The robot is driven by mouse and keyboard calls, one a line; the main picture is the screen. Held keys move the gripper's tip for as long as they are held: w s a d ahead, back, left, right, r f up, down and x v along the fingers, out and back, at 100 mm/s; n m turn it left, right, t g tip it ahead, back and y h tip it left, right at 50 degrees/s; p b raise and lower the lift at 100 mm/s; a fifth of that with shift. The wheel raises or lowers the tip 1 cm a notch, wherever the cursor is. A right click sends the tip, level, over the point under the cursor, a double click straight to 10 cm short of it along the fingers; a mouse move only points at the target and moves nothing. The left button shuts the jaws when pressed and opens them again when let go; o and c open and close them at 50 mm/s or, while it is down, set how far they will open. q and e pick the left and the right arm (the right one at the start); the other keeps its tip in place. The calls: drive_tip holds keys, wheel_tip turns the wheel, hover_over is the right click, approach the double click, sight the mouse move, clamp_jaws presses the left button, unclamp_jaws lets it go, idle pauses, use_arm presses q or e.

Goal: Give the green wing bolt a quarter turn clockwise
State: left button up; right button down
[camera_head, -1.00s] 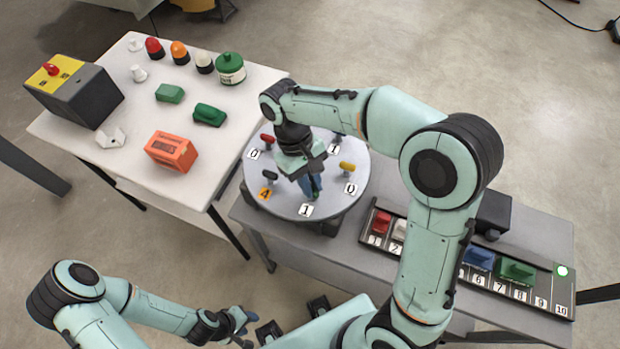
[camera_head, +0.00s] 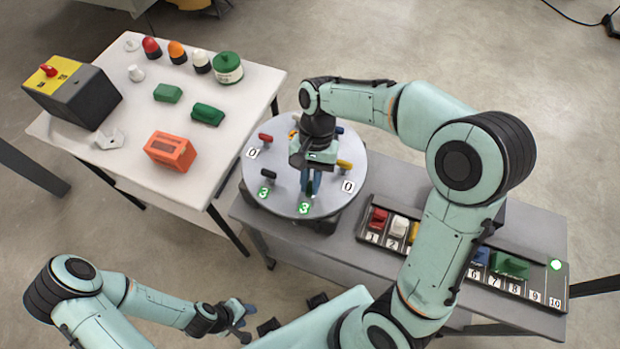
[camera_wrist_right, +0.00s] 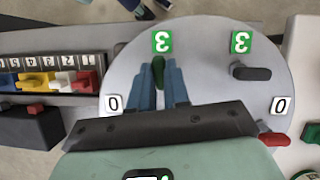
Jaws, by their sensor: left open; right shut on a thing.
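The green wing bolt (camera_wrist_right: 158,72) stands on the round grey disc (camera_wrist_right: 215,45), with a green tag reading 3 beside it. In the right wrist view, the two blue fingers of my right gripper (camera_wrist_right: 160,85) are on either side of its wing, shut on it. In the head view my right gripper (camera_head: 309,188) comes down over the front of the disc (camera_head: 285,202) and mostly hides the bolt. My left gripper (camera_head: 240,318) is open and empty at the bottom, away from both tables.
Black (camera_head: 268,175), red (camera_head: 265,137), yellow (camera_head: 344,164) and blue wing bolts stand around the disc. A numbered rack (camera_head: 545,297) with coloured blocks lies to the right. The white table (camera_head: 130,165) at left holds a red-orange box (camera_head: 170,151) and several other parts.

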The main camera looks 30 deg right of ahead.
drive_tip(key=shift+d+m+t, duration=0.1)
drive_tip(key=shift+m+t, duration=0.3)
drive_tip(key=shift+m, duration=0.7)
drive_tip(key=shift+y, duration=0.3)
drive_tip(key=c, duration=1.1)
unclamp_jaws()
use_arm(q)
drive_tip(key=w+r+p, duration=0.2)
drive_tip(key=w+r, duration=0.1)
drive_tip(key=shift+r, duration=0.1)
use_arm(e)
drive_tip(key=v, duration=1.3)
drive_tip(key=shift+r, duration=0.2)
use_arm(q)
drive_tip(key=shift+s, duration=0.15)
